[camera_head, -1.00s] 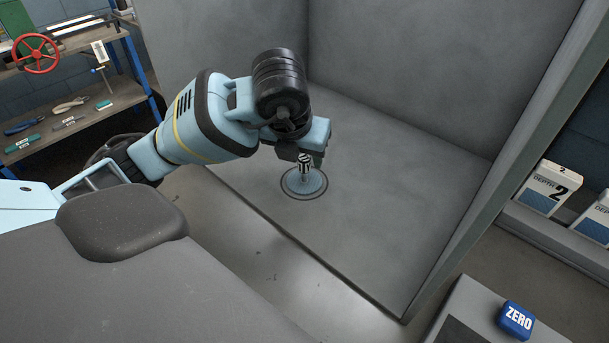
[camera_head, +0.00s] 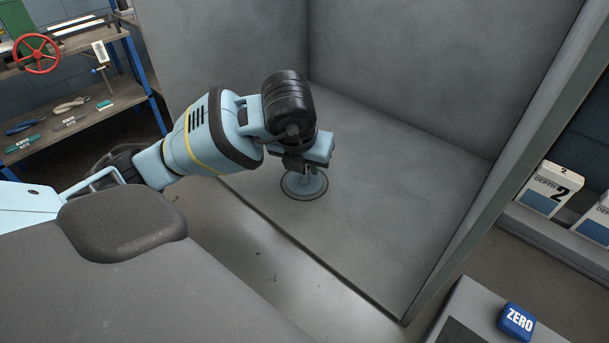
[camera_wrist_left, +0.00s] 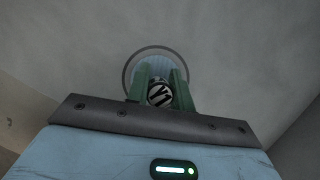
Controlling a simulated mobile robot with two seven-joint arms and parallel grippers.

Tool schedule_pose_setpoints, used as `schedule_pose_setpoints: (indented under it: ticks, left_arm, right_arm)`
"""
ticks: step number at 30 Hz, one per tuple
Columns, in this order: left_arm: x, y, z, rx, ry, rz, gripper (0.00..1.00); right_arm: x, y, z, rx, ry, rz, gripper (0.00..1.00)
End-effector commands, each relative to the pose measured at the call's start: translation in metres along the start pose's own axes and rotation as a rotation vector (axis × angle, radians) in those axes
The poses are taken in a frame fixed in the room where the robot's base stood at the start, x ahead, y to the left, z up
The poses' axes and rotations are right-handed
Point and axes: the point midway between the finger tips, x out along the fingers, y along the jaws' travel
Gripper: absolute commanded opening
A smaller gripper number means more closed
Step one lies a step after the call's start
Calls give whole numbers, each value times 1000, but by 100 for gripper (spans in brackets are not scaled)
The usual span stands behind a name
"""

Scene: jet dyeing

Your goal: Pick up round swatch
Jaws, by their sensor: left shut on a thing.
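The round swatch (camera_head: 305,187) is a blue disc with an upright knob. It lies within a dark ring on the grey floor of the booth. My left gripper (camera_head: 307,171) reaches down over it and is shut on its knob. In the left wrist view the striped black-and-white knob top (camera_wrist_left: 159,94) sits between the green fingers of the left gripper (camera_wrist_left: 160,90). Part of the blue disc (camera_wrist_left: 157,65) shows behind the fingers. The gripper hides most of the knob in the head view. My right gripper is not in view.
Grey booth walls (camera_head: 400,70) stand behind and to the right of the swatch. A blue ZERO block (camera_head: 516,320) sits at the lower right. A DEPTH 2 box (camera_head: 546,188) stands on a ledge at right. A tool shelf (camera_head: 75,120) is at left.

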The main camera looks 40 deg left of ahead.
Motion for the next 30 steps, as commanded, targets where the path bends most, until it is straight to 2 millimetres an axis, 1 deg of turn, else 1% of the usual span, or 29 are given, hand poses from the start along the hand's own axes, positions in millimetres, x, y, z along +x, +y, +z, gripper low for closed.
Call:
schedule_pose_setpoints:
  ticks: [7,11,14,17,18,22,24,30]
  left_arm:
    - [-2,0,1,-1,-2,-1,0]
    - [-8,0,4,-1,-3,-1,0]
    - [-17,0,8,-1,-5,-2,0]
    - [-32,-1,14,-1,-6,-3,0]
    - [-37,-1,13,1,-3,-3,0]
    - [-47,-2,-15,5,-2,-1,0]
    - [-59,-2,-29,6,-6,0,0]
    - [-84,-5,-73,5,-8,-2,0]
  right_arm:
    - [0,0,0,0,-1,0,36]
    - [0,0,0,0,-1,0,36]
    - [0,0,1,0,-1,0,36]
    - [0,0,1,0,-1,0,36]
    - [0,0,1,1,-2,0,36]
    - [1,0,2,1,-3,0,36]
    - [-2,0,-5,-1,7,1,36]
    - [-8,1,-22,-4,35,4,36]
